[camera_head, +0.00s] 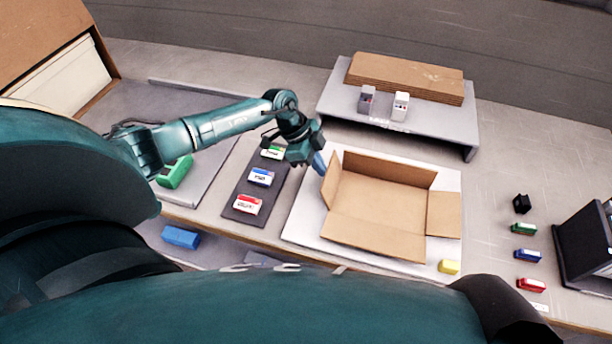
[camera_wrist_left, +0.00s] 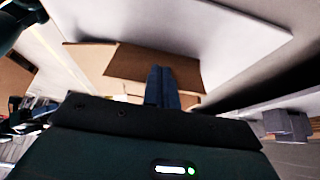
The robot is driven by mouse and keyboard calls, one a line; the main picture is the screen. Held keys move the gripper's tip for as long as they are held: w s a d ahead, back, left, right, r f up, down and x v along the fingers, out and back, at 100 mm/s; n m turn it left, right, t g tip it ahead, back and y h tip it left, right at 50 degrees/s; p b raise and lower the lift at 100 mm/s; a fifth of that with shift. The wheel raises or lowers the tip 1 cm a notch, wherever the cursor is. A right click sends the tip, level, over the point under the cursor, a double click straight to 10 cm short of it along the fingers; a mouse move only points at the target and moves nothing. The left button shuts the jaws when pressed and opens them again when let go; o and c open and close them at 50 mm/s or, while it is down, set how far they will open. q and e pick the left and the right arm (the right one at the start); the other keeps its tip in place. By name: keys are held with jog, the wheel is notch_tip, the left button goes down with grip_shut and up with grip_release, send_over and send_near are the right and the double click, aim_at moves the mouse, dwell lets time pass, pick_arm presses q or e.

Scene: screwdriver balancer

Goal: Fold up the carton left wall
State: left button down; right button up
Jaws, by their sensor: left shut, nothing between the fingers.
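The open brown carton (camera_head: 378,205) lies on a white board in the head view. Its left wall (camera_head: 331,184) stands up at a slant, and its back wall (camera_head: 388,169) is raised. The right flap (camera_head: 444,214) and front flap (camera_head: 374,241) lean outward. My left gripper (camera_head: 320,163) is at the upper outer side of the left wall, very close to it; contact is unclear. In the left wrist view its fingers (camera_wrist_left: 160,87) are shut together and empty, in front of a brown cardboard panel (camera_wrist_left: 150,65). My right gripper is not seen.
A grey raised shelf (camera_head: 335,103) with flat cardboard and two small grey boxes stands behind the carton. A dark mat (camera_head: 240,216) with green, blue and red labelled items lies left. Small coloured blocks and a black device stand right.

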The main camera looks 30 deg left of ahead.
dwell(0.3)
pick_arm(q)
jog(key=shift+s+a+r, duration=0.15)
jog(key=shift+a, duration=0.45)
notch_tip(320, 180, up, 7)
dwell(1.1)
